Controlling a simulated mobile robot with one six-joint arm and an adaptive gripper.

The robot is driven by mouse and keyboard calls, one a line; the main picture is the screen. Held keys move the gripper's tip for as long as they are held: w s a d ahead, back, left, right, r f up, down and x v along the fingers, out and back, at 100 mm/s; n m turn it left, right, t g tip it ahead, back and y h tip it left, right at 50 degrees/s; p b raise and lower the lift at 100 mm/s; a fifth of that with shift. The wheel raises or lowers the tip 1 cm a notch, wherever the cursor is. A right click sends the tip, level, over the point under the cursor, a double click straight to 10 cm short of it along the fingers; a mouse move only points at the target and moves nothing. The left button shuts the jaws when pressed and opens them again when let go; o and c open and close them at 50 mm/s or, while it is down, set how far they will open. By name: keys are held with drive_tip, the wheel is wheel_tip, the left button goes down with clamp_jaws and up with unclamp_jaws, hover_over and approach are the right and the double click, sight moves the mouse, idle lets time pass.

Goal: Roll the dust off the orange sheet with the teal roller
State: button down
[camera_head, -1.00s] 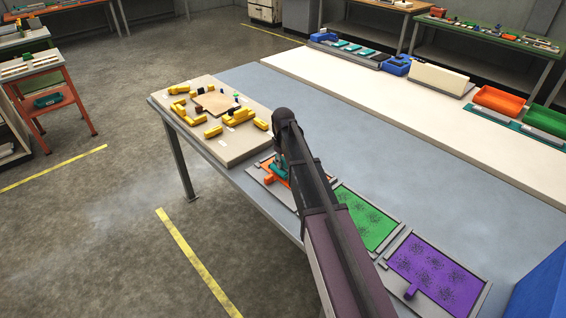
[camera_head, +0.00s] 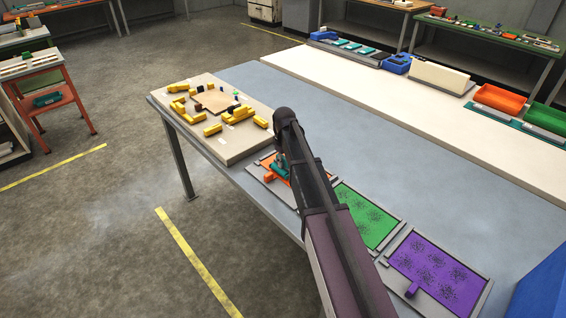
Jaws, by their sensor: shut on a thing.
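The orange sheet (camera_head: 268,163) lies in a grey frame on the blue-grey table, mostly hidden behind my arm. The teal roller (camera_head: 279,170) is at the sheet, low over it or on it; I cannot tell if it touches. My gripper (camera_head: 280,160) is small and partly covered by my arm, pointing down and shut on the teal roller. An orange tab (camera_head: 269,177) sticks out at the sheet's left side. Dust on the orange sheet is too small or hidden to make out.
A green sheet (camera_head: 368,217) and a purple sheet (camera_head: 437,268), both with dark specks, lie to the right in similar frames. A beige board (camera_head: 175,105) with yellow blocks (camera_head: 213,130) stands to the left. The table's middle (camera_head: 330,120) is clear.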

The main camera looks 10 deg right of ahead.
drive_tip(key=shift+w+d+r, duration=0.1)
drive_tip(key=shift+w+d, duration=0.35)
drive_tip(key=shift+d, duration=0.2)
drive_tip(key=shift+w+d, duration=0.5)
drive_tip(key=shift+d, duration=0.35)
drive_tip(key=shift+w+d, duration=0.6)
drive_tip(key=shift+d, duration=0.25)
drive_tip(key=shift+w+d, duration=0.1)
drive_tip(key=shift+w+d, duration=0.2)
drive_tip(key=shift+d, duration=0.05)
drive_tip(key=shift+w+d, duration=0.2)
drive_tip(key=shift+d, duration=0.3)
